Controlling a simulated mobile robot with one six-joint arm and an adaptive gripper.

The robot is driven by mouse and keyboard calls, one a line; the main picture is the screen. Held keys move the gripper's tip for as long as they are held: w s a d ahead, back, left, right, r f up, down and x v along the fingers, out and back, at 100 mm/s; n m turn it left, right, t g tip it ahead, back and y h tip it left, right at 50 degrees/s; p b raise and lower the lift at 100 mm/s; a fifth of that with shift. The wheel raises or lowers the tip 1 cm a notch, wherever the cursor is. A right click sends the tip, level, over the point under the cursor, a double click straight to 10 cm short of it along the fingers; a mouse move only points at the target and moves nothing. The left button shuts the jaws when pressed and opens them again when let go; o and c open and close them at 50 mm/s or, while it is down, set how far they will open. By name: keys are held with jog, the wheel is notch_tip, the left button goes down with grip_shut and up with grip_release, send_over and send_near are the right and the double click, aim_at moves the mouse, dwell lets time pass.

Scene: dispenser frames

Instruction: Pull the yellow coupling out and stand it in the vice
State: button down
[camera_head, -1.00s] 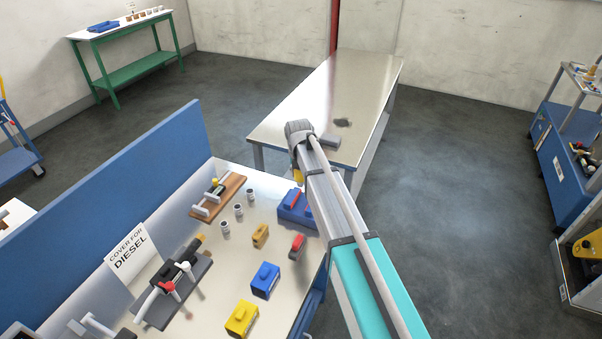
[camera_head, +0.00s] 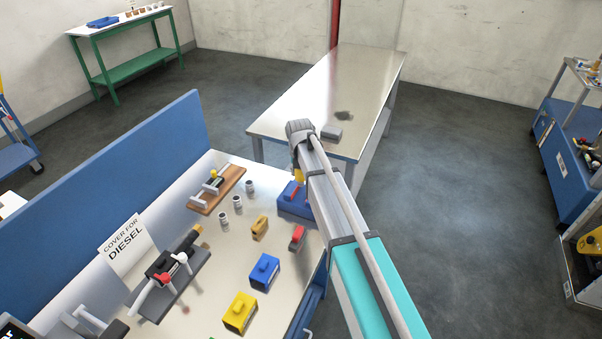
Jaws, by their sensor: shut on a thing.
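The yellow coupling (camera_head: 299,175) shows as a small yellow piece below my wrist, largely hidden by my arm. My gripper (camera_head: 299,167) is mostly hidden behind the arm and is shut on it. The blue vice (camera_head: 286,205), with a red part on top, stands at the far right of the bench, just below the coupling in the picture. My arm covers its right side. I cannot tell whether the coupling touches the vice.
The bench (camera_head: 215,258) also holds a dark fitting with levers (camera_head: 165,270), a wooden board (camera_head: 217,190), small cups (camera_head: 237,202), and tan, red, blue (camera_head: 262,272) and yellow (camera_head: 239,313) blocks. A blue panel (camera_head: 110,205) borders its left. A steel table (camera_head: 340,85) stands behind.

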aim_at(301, 182)
jog(key=shift+f+b, duration=0.4)
jog(key=shift+f, duration=0.2)
jog(key=shift+f+b, duration=1.75)
dwell(1.8)
grip_release()
jog(key=shift+r, duration=0.15)
dwell(0.5)
